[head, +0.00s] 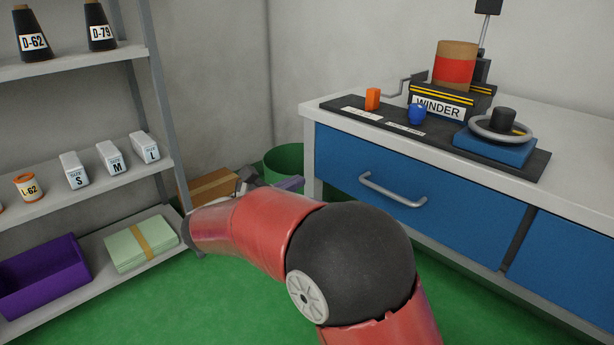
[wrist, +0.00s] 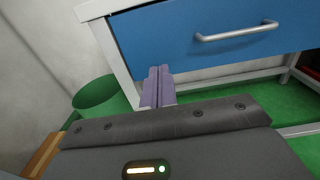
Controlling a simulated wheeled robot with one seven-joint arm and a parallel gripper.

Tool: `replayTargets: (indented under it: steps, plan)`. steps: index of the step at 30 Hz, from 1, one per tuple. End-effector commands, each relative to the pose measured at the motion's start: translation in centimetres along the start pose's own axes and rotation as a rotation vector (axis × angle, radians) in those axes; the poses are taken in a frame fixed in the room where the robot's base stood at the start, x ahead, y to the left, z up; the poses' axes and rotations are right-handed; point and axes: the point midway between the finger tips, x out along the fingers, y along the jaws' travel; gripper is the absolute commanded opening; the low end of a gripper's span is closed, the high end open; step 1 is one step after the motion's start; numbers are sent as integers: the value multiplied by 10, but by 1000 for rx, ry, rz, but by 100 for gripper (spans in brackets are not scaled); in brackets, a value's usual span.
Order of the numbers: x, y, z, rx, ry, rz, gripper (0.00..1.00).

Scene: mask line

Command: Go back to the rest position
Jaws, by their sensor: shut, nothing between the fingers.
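My gripper (wrist: 158,87) shows in the wrist view as two purple-grey fingers lying side by side, shut with nothing between them. In the head view my gripper (head: 291,184) is partly hidden behind my red arm, with a fingertip showing in front of the bench's left leg. In the wrist view the fingers point toward the lower left corner of the blue drawer (wrist: 190,32). I cannot tell how close they are to it.
A bench (head: 311,160) with a winder (head: 438,108) stands at right. A grey shelf (head: 160,95) with labelled cones and boxes is at left. A green bin (head: 284,162) and a cardboard box (head: 208,186) stand between them. Green floor (head: 225,295) is open in front.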

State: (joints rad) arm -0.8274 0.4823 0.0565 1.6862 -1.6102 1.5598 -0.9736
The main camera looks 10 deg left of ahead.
Motion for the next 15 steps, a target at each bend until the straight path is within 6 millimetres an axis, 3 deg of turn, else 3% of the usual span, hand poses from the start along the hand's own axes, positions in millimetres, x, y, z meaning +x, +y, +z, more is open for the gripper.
replayTargets:
  steps: [4, 7, 11, 12, 15]
  plan:
    - [1, -10, 3, 24, 25, -22, 0]
    - [22, -44, 10, 105, 104, -92, 0]
    - [54, -126, 16, 327, 283, -266, 0]
    - [60, -154, 16, 415, 342, -330, 0]
    - [63, -218, 11, 651, 473, -492, 0]
